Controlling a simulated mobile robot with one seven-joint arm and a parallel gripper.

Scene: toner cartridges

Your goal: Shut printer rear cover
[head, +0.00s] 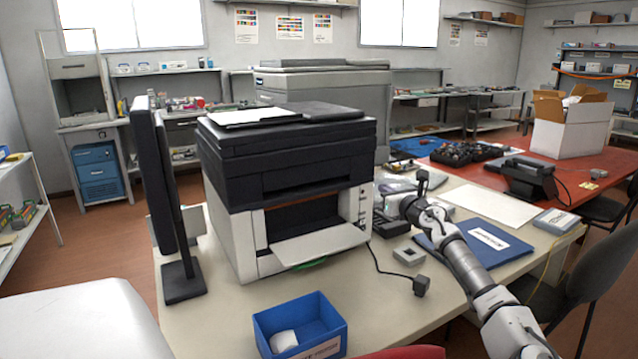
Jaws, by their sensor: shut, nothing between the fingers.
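The printer (285,160) stands on the table, white below and dark on top. A white cover panel (320,246) on its side facing me is folded down and juts outward, leaving a dark opening (300,216) above it. I take this panel as the rear cover. A bit of green shows under the panel's lower edge. My gripper (422,178) is to the right of the printer, apart from the panel. It is small in this view, and its fingers look closed and empty.
A blue box (299,327) with a white roll sits at the table's front. A dark screen on a stand (165,200) is left of the printer. A cable with a black plug (420,286), a small grey block (409,255) and a blue folder (475,243) lie to the right.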

